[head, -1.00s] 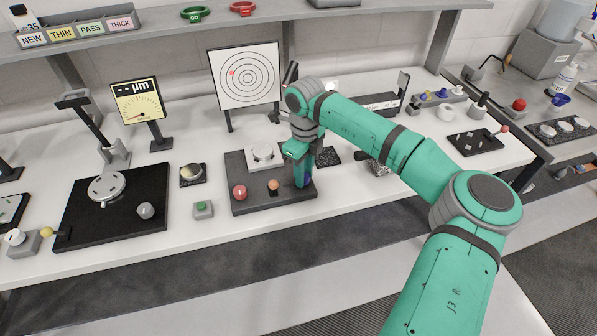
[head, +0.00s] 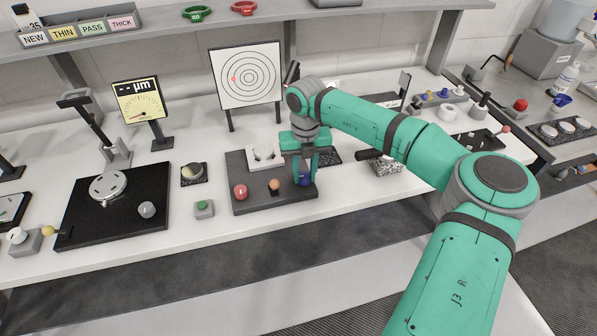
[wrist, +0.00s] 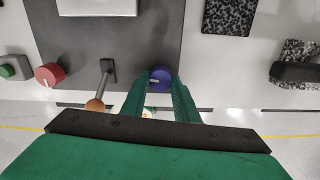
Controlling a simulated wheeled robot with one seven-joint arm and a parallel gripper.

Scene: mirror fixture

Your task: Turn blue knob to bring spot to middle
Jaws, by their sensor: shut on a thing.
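The blue knob (head: 304,181) stands at the right front of the dark fixture plate (head: 240,206). In the wrist view the blue knob (wrist: 160,76) shows a pale mark on its face, pointing left. My gripper (head: 303,178) points down with one finger on each side of the knob, shut on it. The fingertips (wrist: 160,80) flank the knob in the wrist view. The white target board (head: 266,97) with black rings stands behind. Its red spot (head: 234,79) lies left of the middle, about level with it.
A red knob (head: 240,191) and an orange ball-ended lever (head: 274,184) stand left of my gripper on the same plate. A white mirror mount (head: 264,155) is behind them. A green button (head: 204,208) is left of the plate. A dark speckled block (wrist: 230,15) lies right.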

